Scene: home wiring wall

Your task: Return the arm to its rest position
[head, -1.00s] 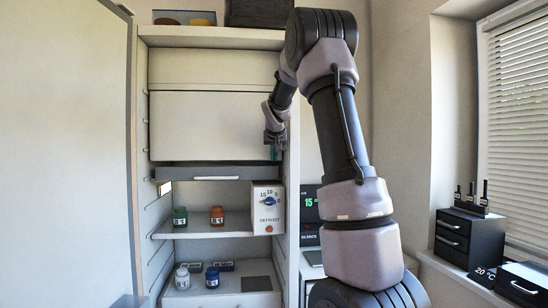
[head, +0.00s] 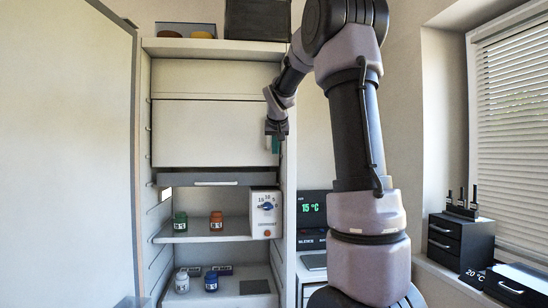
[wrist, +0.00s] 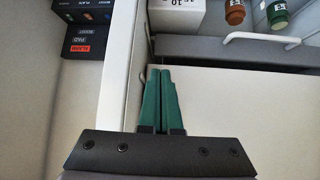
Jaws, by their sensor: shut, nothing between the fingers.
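My gripper (head: 275,143) hangs below my bent arm, in front of the right side of the cabinet's upper white panel (head: 212,130). In the wrist view its two green fingers (wrist: 161,100) are pressed together with nothing between them. The fingers point toward the cabinet's handled drawer front. My arm rises at the right of the head view and bends over at the top toward the cabinet.
A white box with a blue dial (head: 265,214) stands on the middle shelf beside green (head: 180,222) and orange (head: 216,221) jars. A display panel (head: 311,217) is right of the cabinet. Black drawers (head: 459,242) stand by the window.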

